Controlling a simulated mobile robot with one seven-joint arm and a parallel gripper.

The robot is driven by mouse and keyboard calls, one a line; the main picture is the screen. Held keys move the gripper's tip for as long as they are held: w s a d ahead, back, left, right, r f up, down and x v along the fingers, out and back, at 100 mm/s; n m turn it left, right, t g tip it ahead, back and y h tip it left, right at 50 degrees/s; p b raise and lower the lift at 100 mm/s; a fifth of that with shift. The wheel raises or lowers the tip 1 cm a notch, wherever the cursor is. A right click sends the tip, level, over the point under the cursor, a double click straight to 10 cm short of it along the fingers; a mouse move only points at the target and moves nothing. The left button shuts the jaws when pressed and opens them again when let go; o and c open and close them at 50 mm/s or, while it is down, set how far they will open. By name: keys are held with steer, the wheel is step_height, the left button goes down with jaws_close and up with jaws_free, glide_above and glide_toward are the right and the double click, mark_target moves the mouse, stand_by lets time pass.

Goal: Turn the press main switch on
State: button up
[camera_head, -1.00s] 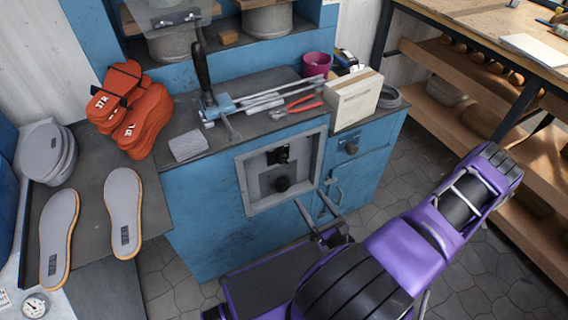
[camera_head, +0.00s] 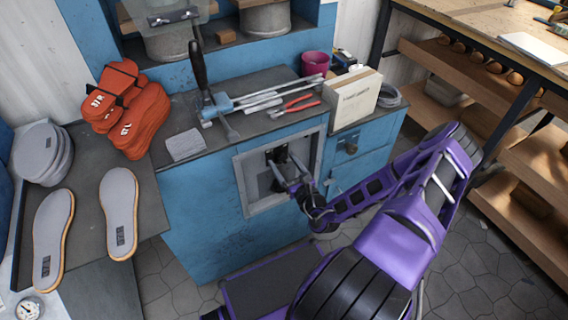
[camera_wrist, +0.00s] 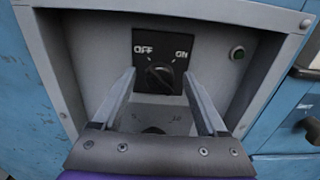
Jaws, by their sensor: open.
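The press main switch (camera_wrist: 160,76) is a black rotary knob on a dark plate marked OFF at left and ON at right. It sits in a recessed grey panel (camera_wrist: 215,48) on the blue press front. In the wrist view the knob's grip looks tilted, its upper end toward OFF. My gripper (camera_wrist: 158,85) is open, its two fingers on either side of the knob and apart from it in the picture. I cannot tell the remaining depth gap. In the head view my gripper (camera_head: 282,170) reaches into the panel and partly hides the switch.
A second dark knob (camera_wrist: 153,130) with a scale lies below the switch, partly hidden by my gripper. A small green button (camera_wrist: 238,53) is at right. The panel's raised frame (camera_head: 243,185) surrounds the recess. Tools and a box (camera_head: 356,98) lie on the press top.

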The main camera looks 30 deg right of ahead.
jaws_close()
stand_by(0.4)
steer(key=shift+m, duration=0.3)
steer(key=m+p, duration=0.2)
steer(key=m, duration=0.1)
steer(key=shift+r+p, duration=0.15)
steer(key=shift+p, duration=0.2)
steer(key=m+p, duration=0.1)
steer(key=m, duration=0.4)
steer(key=shift+d, duration=0.15)
steer(key=m, duration=0.2)
steer(key=m+p, duration=0.1)
steer(key=m, duration=0.1)
steer(key=shift+f+m, duration=0.2)
steer(key=shift+m, duration=0.1)
steer(key=m, duration=0.4)
steer(key=shift+d+f+m, duration=0.1)
steer(key=shift+m, duration=0.2)
